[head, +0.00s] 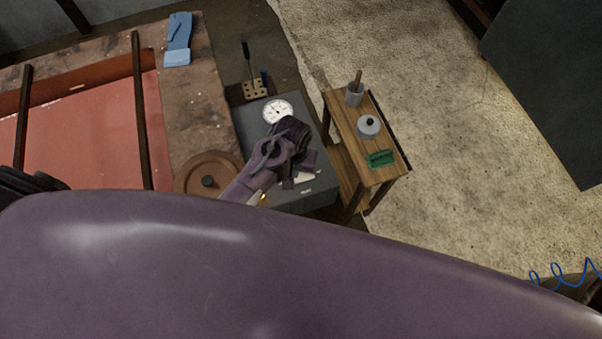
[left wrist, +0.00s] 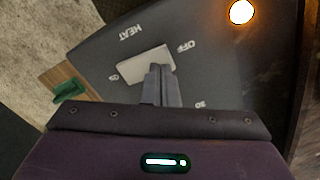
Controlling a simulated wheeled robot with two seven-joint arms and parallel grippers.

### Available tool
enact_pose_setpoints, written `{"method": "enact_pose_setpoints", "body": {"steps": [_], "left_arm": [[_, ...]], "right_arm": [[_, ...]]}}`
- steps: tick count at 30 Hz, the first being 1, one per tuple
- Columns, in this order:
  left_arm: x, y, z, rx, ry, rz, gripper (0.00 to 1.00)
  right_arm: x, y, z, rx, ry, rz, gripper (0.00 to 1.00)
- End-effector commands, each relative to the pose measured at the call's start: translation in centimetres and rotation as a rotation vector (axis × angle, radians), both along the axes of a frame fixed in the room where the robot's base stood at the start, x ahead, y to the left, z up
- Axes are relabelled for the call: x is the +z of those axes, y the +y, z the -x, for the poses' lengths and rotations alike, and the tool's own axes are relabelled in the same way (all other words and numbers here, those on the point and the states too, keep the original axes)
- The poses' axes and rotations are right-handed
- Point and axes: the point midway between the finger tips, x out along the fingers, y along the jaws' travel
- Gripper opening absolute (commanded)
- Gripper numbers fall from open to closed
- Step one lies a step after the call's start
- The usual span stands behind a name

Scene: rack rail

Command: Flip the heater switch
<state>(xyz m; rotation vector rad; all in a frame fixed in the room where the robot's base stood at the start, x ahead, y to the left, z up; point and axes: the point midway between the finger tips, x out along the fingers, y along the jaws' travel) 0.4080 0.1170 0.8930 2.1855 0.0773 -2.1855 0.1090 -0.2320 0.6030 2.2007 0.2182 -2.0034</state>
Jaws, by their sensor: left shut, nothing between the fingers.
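The heater switch (left wrist: 140,66) is a pale rectangular plate on the dark grey box (left wrist: 95,50), between the printed words HEAT and OFF in the left wrist view. My left gripper (left wrist: 160,72) is shut and empty. Its fingertips overlap the lower right part of the switch; I cannot tell whether they touch it. An orange lamp (left wrist: 241,12) glows on the box beyond OFF. In the head view, my left gripper (head: 298,178) is over the near part of the box (head: 247,122), covering much of the switch. My right gripper is not in view.
A white dial gauge (head: 277,111) sits on the box. A wooden stand (head: 347,127) at its right holds a grey pot (head: 369,126), a cup (head: 354,96) and a green item (head: 381,159). A brown round lid (head: 190,178) lies at left. Open floor lies at right.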

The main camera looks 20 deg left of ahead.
Motion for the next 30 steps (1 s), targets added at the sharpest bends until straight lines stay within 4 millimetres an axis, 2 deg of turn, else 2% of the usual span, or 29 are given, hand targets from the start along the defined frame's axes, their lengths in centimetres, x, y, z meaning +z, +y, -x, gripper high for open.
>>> {"method": "enact_pose_setpoints", "body": {"steps": [30], "left_arm": [[-1.3,0.0,0.0,0.0,0.0,0.0,0.0]], "right_arm": [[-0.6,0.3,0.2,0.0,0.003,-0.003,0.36]]}}
